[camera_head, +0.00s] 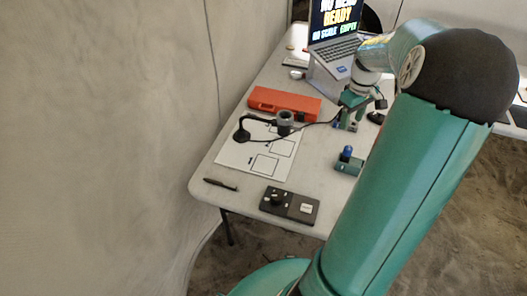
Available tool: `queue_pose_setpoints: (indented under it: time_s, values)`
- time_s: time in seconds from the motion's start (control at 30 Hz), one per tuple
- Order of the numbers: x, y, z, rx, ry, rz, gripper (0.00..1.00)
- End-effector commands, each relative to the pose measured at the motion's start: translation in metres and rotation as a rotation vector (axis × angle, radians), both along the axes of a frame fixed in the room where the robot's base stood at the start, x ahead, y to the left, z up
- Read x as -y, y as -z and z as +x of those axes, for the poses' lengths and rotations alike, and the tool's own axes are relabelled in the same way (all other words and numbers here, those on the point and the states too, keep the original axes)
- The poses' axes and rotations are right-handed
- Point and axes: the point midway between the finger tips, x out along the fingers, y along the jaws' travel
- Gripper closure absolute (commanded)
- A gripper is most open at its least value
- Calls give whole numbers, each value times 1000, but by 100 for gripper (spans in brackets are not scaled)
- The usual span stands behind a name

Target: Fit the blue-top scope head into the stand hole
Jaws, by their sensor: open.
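A small piece with a blue top (347,151) stands at the right side of the table, beside or on a low teal block (349,166); I cannot tell whether they are one object. It looks like the blue-top scope head. A grey ring-topped cylinder (285,118) with a black cable stands near the paper's upper right; I cannot tell whether it is the stand with the hole. My gripper (346,122) is over the table, behind the blue-topped piece and apart from it. It points down, open, with nothing visible between its fingers.
A white paper with printed boxes (236,158) lies on the table (220,194). A black round piece (242,134) is on it. An orange case (284,103), laptop (335,50), dark pen (221,184) and black box with a knob (290,206) lie around it. A wall is close at left.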

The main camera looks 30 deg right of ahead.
Motion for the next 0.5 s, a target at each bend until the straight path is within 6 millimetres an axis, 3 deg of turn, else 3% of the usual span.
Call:
queue_pose_setpoints:
  time_s: [0.1,0.23,0.37,0.5]
  values:
    - [-55,-29,19,6,-20,-63,52]
    - [-123,-61,28,43,-17,-129,52]
    - [-188,-87,23,108,-6,-172,52]
    - [-252,-108,6,201,9,-184,52]
